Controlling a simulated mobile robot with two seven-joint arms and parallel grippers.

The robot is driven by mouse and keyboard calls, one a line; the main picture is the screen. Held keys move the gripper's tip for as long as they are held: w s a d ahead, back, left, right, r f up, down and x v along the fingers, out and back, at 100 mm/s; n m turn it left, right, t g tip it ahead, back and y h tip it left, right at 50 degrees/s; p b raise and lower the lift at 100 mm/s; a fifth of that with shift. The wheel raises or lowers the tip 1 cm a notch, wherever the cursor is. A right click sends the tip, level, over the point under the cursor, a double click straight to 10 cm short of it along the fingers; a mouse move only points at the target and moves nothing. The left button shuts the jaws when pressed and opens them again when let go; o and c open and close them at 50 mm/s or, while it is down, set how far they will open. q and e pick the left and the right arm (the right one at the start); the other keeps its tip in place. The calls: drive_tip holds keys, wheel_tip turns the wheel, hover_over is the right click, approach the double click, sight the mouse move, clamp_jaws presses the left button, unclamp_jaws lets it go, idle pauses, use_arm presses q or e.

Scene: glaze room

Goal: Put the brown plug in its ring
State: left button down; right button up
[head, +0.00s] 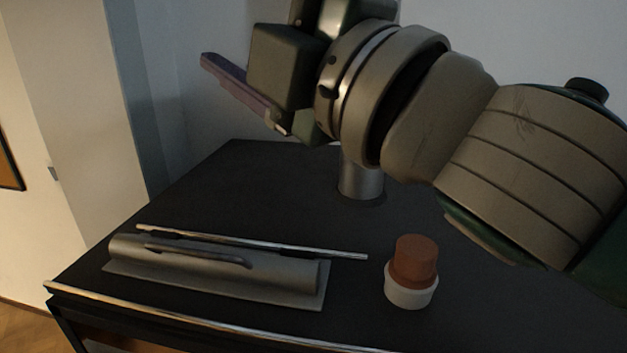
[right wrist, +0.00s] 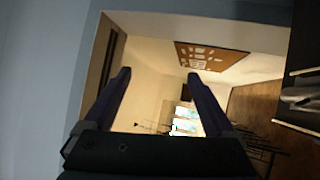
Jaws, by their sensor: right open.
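The brown plug (head: 415,259) stands upright at the right of the dark table in the head view. Its lower end is in the white ring (head: 411,294), whose rim goes around it. How deep it sits inside is hidden. My right arm comes in from the right, with its gripper raised high above the table, away from the plug and pointing to the upper left. In the right wrist view my right gripper (right wrist: 158,78) is open and empty, with its two purple fingers apart. My left gripper is not in view.
A grey holder (head: 215,275) with a long metal rod (head: 250,243) lies left of the ring on the dark table (head: 245,195). A metal cylinder (head: 362,182) stands behind, partly hidden by my arm. The table's back left is clear.

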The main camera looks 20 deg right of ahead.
drive_tip(key=s+d+f+m+g+h, duration=0.2)
drive_tip(key=d+f+m+g+h, duration=0.1)
drive_tip(key=d+f+m+h, duration=0.3)
drive_tip(key=s+d+f+m+g+h, duration=0.2)
drive_tip(key=d+f+m+h, duration=0.15)
drive_tip(key=f+m, duration=0.4)
drive_tip(key=s+d+f+m+g, duration=0.1)
drive_tip(key=s+f+m+g, duration=0.2)
drive_tip(key=s, duration=0.7)
drive_tip(key=s+d+f+m+g, duration=0.1)
drive_tip(key=s+f+m+g, duration=0.3)
drive_tip(key=s+f+g, duration=0.3)
drive_tip(key=s+f, duration=0.3)
drive_tip(key=f, duration=0.1)
drive_tip(key=shift+d+f+g, duration=0.2)
drive_tip(key=shift+d+g, duration=0.15)
drive_tip(key=shift+g, duration=0.05)
